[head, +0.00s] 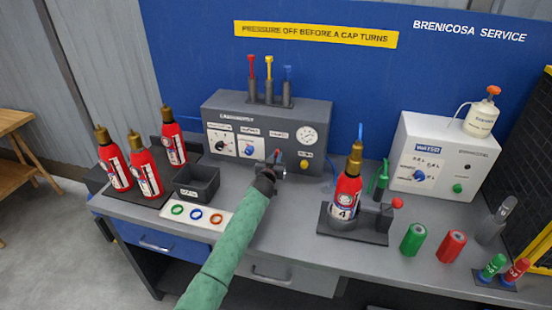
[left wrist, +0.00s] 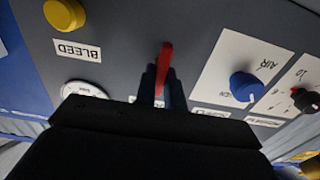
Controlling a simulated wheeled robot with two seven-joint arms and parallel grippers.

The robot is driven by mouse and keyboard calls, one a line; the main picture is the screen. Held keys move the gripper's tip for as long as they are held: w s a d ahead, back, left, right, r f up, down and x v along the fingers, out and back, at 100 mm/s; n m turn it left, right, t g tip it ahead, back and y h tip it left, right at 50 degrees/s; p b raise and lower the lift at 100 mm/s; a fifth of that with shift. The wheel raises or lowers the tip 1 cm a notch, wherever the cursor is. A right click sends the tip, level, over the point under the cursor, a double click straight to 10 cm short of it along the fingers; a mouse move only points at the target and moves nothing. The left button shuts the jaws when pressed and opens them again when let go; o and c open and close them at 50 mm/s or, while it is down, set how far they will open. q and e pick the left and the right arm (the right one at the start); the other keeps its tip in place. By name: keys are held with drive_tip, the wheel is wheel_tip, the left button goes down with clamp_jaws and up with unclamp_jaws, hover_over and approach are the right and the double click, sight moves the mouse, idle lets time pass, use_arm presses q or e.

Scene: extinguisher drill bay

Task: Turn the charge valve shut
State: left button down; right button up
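The charge valve shows as a red lever (left wrist: 165,58) on the front of the grey charging box (head: 225,105). In the left wrist view it stands between the two dark fingertips of my left gripper (left wrist: 162,84), which are close together on both sides of it. The label beside the lever is mostly hidden by the gripper. In the head view my left gripper (head: 274,166) is at the lower middle of the box front and covers most of the valve. My right gripper is in neither view.
The yellow bleed button (left wrist: 63,14), the gauge (head: 306,136) and the blue air knob (left wrist: 245,86) are close by on the panel. A black bin (head: 197,183) stands left of my gripper. A red extinguisher (head: 346,196) stands in a holder to the right.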

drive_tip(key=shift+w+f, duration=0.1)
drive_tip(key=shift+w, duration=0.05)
use_arm(q)
drive_tip(key=m+b, duration=0.1)
drive_tip(key=m, duration=0.5)
drive_tip(key=m+b, duration=0.2)
drive_tip(key=m, duration=0.4)
drive_tip(key=m+b, duration=0.2)
drive_tip(key=m, duration=0.3)
drive_tip(key=shift+s+d+f+m, duration=0.1)
drive_tip(key=shift+d+f+m, duration=0.2)
drive_tip(key=shift+f+m, duration=0.1)
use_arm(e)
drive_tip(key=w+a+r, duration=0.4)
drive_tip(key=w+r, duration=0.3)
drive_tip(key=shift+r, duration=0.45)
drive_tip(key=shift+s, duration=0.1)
